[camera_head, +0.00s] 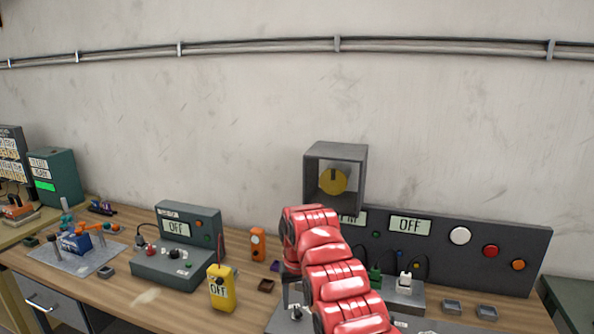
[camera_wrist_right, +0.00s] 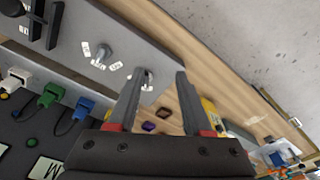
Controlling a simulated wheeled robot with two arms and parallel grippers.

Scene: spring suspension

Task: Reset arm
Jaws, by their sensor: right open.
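My right arm, with red segments, reaches up from the bottom middle in the head view and hides part of the bench behind it. My right gripper (camera_wrist_right: 155,78) shows in the right wrist view with its two dark fingers apart. It holds nothing that I can see. A small metal switch (camera_wrist_right: 147,82) on a grey panel (camera_wrist_right: 125,30) shows beside the left finger; I cannot tell whether they touch. In the head view the gripper is mostly hidden by the arm. My left gripper is in neither view.
The wooden bench (camera_head: 130,285) carries a grey OFF box (camera_head: 165,265), a yellow OFF meter (camera_head: 221,290), an orange device (camera_head: 258,244) and a large dark console (camera_head: 520,250). A grey box with a yellow dial (camera_head: 333,181) sits above. A labelled knob (camera_wrist_right: 103,52) is near the right gripper.

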